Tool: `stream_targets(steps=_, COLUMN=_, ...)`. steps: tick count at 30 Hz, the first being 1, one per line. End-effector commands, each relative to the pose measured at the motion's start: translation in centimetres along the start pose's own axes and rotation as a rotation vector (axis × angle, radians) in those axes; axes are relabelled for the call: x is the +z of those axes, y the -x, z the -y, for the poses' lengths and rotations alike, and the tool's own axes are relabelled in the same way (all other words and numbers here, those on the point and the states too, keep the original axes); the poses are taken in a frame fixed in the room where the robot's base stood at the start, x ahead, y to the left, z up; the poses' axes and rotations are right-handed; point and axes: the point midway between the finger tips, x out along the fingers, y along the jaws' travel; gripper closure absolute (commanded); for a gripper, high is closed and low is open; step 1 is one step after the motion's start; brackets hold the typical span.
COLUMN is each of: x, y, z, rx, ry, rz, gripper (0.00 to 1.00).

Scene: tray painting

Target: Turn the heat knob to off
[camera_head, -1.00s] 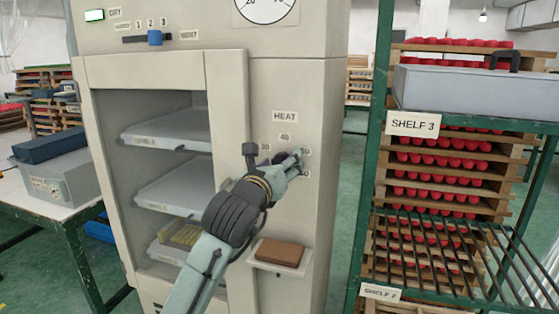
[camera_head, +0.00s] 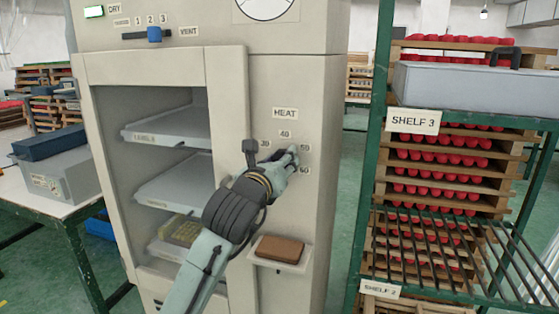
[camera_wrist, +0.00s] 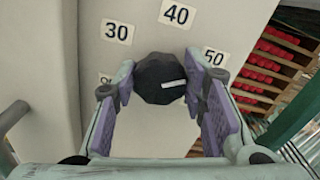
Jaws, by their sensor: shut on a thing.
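The heat knob (camera_wrist: 152,80) is black and faceted, on the cabinet's front panel in the wrist view. Its white mark lies on its right side, pointing roughly right, below the 50 label (camera_wrist: 214,56). The 40 label (camera_wrist: 176,15) is above it and the 30 label (camera_wrist: 117,31) is upper left. A partly hidden label (camera_wrist: 105,78) lies at the left. My gripper (camera_wrist: 160,84) is shut on the knob, one finger on each side. In the head view my gripper (camera_head: 290,157) covers the knob, under the HEAT sign (camera_head: 285,113); the 60 label (camera_head: 305,170) shows at its right.
The cabinet's door frame (camera_head: 225,85) with a dark handle stands just left of my gripper. A small ledge (camera_head: 262,258) with a brown block (camera_head: 280,247) juts out below. A green rack (camera_head: 372,160) stands to the right.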

Motion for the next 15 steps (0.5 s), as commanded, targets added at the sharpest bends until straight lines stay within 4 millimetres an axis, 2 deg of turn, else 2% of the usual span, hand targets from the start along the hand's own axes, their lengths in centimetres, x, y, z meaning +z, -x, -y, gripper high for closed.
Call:
stream_targets(steps=8, x=-0.12, y=-0.01, z=-0.01, rx=-0.001, ry=0.057, rz=0.0, gripper=0.89)
stream_targets(steps=15, x=-0.2, y=0.0, z=-0.12, rx=-0.001, ry=0.216, rz=0.002, gripper=0.89)
